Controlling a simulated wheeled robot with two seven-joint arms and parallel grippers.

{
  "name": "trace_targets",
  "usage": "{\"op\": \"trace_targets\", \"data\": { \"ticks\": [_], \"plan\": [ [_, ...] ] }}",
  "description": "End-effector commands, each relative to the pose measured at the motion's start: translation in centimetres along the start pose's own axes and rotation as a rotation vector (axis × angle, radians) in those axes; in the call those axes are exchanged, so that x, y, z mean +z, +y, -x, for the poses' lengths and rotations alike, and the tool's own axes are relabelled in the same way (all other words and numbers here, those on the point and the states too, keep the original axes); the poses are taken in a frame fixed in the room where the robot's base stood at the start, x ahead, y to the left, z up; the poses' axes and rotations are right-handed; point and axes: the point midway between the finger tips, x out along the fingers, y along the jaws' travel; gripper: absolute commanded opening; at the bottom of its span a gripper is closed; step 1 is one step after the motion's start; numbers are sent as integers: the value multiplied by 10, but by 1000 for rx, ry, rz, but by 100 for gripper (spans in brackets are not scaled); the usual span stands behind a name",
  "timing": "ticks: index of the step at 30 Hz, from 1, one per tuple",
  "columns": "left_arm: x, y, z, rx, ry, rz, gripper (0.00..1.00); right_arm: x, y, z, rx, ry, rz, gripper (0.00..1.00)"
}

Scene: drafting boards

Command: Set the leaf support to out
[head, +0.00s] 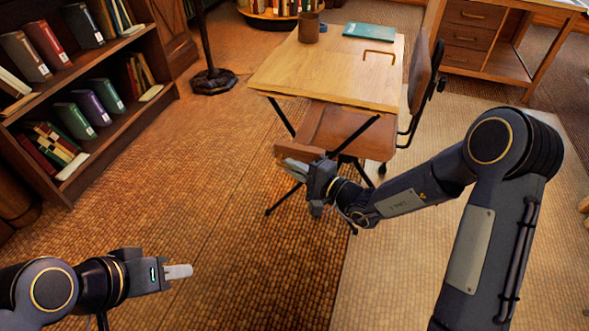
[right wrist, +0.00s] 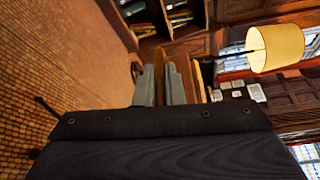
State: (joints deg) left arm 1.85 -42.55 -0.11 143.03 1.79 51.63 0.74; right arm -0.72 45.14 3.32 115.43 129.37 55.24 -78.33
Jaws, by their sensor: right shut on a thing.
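A brown wooden panel, which I take for the leaf support (head: 344,127), projects from under the pale top of the drafting table (head: 330,72) toward me. My right gripper (head: 290,166) is at the panel's near left end. In the right wrist view its two grey fingers (right wrist: 159,82) are closed on a brown wooden edge (right wrist: 159,68); the dark gripper body hides the lower part of that view. My left gripper (head: 178,271) is low at the left, away from the table and over bare floor. Its fingers are seen edge-on, so their gap does not show.
A brown cup (head: 309,28) and a teal book (head: 369,31) lie on the tabletop. A chair (head: 421,75) stands at the table's right side. A bookcase (head: 85,95) is at the left, with a lamp base (head: 213,81) behind. The floor between bookcase and table is clear.

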Motion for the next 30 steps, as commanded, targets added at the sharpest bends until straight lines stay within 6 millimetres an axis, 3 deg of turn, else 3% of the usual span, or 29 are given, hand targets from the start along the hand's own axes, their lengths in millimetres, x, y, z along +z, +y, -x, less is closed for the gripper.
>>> {"op": "trace_targets", "data": {
  "ticks": [4,5,9,20,30],
  "plan": [
    [0,0,0,0,0,0,36,5,4,1,9,-12,-5,0],
    [0,0,0,0,0,0,36,6,4,1,9,-12,-5,13],
    [0,0,0,0,0,0,36,5,3,1,7,-10,-4,31],
    [0,0,1,0,0,0,36,2,2,7,5,-5,-3,31],
    [-3,3,7,0,0,0,36,2,1,62,6,-3,-4,31]
  ]
}}
